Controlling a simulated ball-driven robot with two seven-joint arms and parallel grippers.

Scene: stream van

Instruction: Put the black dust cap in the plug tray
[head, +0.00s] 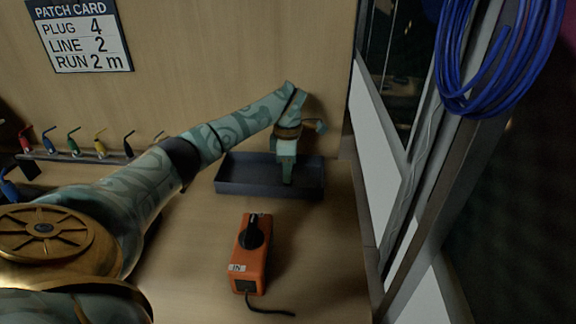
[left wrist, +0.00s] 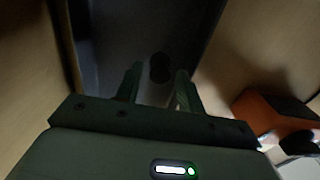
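The plug tray (head: 235,185) is a dark, shallow rectangular tray on the wooden bench against the back panel. My left gripper (head: 287,176) points down into its right half. In the left wrist view the gripper (left wrist: 160,85) is open, its two fingers apart. A small black rounded thing, which looks like the black dust cap (left wrist: 160,67), shows against the tray floor (left wrist: 115,40), just past the fingertips and between them. I cannot tell whether it rests on the floor. It is hidden in the head view. My right gripper is not in view.
An orange box (head: 252,262) with a black knob, an "IN" label and a black cable stands in front of the tray. Several coloured plugs (head: 74,141) stand in a rack at the left. Blue cable coils (head: 490,60) hang at the right. A patch card (head: 80,35) is on the wall.

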